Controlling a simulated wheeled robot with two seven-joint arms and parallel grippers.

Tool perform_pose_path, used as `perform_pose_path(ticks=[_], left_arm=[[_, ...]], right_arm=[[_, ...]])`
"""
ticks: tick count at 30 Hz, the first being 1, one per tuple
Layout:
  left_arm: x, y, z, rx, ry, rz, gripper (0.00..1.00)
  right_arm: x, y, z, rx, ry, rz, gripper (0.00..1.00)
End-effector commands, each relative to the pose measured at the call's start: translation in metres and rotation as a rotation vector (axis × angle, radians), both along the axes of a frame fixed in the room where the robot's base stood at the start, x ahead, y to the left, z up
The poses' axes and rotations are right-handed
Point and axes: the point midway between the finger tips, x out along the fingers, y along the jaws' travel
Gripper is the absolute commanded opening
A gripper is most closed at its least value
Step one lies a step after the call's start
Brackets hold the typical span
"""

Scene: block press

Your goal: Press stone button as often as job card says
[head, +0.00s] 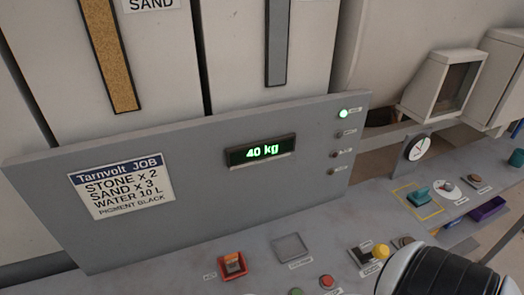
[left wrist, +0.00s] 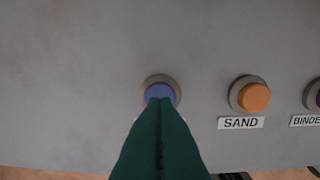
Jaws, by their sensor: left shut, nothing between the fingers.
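The job card (head: 120,186) on the grey panel reads "Tarnvolt JOB, STONE x 2, SAND x 3, WATER 10 L, PIGMENT BLACK". In the left wrist view my left gripper (left wrist: 160,101) is shut and empty, its dark green fingertips over the lower part of a blue button (left wrist: 159,91) in a grey ring. The label below this button is hidden by the fingers, so its name cannot be read. I cannot tell whether the tips touch it. The orange button (left wrist: 256,97) to its right is labelled SAND (left wrist: 241,123). My right gripper is in neither view.
The display (head: 261,151) reads 40 kg. The console carries a red-orange switch (head: 232,265), a yellow knob (head: 380,251) and a dial (head: 416,148). Another button is cut off at the wrist view's right edge.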

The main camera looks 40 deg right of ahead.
Motion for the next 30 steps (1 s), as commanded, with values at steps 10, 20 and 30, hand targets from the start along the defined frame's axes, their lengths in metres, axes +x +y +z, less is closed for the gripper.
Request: perform_pose_path(ticks=[10,20,30], left_arm=[[0.000,0.000,-0.010,0.000,0.000,0.000,0.00],[0.000,0.000,-0.018,0.000,-0.001,0.000,0.00],[0.000,0.000,-0.027,0.000,0.000,-0.001,0.00]], right_arm=[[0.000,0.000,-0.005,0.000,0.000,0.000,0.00],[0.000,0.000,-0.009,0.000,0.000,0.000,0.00],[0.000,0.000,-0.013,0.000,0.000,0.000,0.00]])
